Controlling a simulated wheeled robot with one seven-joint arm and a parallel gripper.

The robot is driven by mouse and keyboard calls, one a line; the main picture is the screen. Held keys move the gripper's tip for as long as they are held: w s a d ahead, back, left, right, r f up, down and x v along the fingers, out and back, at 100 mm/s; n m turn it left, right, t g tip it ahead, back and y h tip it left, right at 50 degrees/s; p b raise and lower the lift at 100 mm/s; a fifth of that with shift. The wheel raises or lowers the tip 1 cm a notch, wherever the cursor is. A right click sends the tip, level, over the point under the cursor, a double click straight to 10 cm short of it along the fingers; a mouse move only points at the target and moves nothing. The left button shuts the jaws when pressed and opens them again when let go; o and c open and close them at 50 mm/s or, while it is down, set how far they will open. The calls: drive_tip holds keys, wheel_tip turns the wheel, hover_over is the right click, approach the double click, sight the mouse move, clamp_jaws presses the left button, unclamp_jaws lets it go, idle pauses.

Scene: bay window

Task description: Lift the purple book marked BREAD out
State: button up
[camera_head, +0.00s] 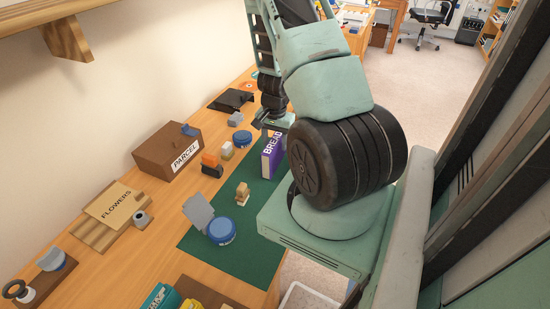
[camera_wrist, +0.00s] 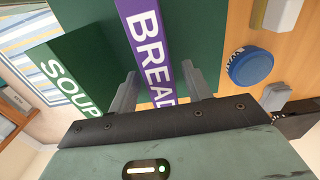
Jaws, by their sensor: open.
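The purple book marked BREAD (camera_head: 272,155) stands upright on the green mat (camera_head: 255,240), with its white-lettered spine showing. In the wrist view the book's spine (camera_wrist: 146,45) runs between the two grey fingers. My gripper (camera_wrist: 160,86) is open, with one finger on each side of the spine; I cannot tell if either touches it. In the head view my gripper (camera_head: 268,122) is just beyond the book, partly hidden by my arm. A green book marked SOUP (camera_wrist: 66,78) is left of the purple one in the wrist view.
A blue round tin (camera_wrist: 250,67) lies right of the book in the wrist view.

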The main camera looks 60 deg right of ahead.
drive_tip(key=c, duration=1)
drive_tip(key=shift+c, duration=0.2)
drive_tip(key=shift+r+p, duration=0.75)
drive_tip(key=shift+r, duration=0.1)
drive_tip(key=shift+r+p, duration=1.3)
drive_tip(key=shift+r, duration=0.35)
